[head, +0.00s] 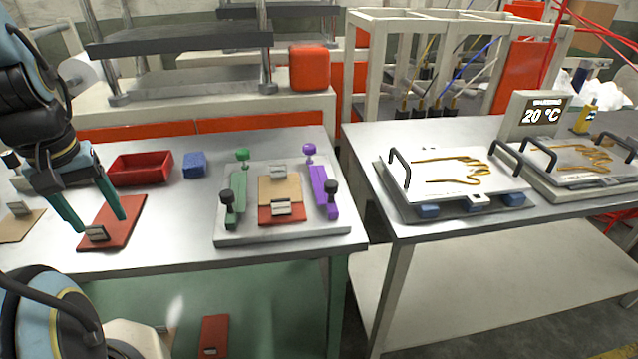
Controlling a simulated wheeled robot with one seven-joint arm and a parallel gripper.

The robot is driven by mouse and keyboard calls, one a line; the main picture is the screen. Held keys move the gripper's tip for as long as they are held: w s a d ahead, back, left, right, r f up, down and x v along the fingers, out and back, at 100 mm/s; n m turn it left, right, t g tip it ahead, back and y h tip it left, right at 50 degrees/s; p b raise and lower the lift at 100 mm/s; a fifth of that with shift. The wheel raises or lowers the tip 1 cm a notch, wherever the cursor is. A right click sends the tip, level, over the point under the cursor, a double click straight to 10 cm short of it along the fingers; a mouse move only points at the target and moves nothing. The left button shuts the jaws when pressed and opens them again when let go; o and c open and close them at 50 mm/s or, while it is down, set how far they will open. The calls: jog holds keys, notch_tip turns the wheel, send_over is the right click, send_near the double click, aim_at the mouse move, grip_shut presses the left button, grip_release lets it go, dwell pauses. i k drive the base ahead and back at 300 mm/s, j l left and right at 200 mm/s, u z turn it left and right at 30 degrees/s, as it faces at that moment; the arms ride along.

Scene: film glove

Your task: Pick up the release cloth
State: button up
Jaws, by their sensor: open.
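A flat red-brown sheet (128,218), which looks like the release cloth, lies on the left metal table with a small grey grip block (96,233) on its front end. My gripper (101,224) comes down over that end from the upper left. Its two green fingers are apart, one on each side of the grip block as seen here, with nothing held. I cannot tell how high the fingertips are above the sheet. A tan sheet (16,229) with a similar grip block lies at the far left.
A red tray (141,168) and blue block (194,164) stand behind. To the right, a fixture plate (290,236) with green and purple clamps holds tan and red sheets.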

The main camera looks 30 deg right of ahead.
aim_at(277, 185)
jog(key=u, duration=0.3)
jog(key=k+l+u, duration=0.15)
jog(key=l+u, duration=0.3)
jog(key=k+l+u, duration=0.15)
jog(key=u, duration=0.35)
jog(key=k+l+u, duration=0.2)
jog(key=k+l, duration=0.45)
jog(key=k+l+u, duration=0.2)
jog(key=k+l, duration=0.35)
jog(key=k, duration=0.3)
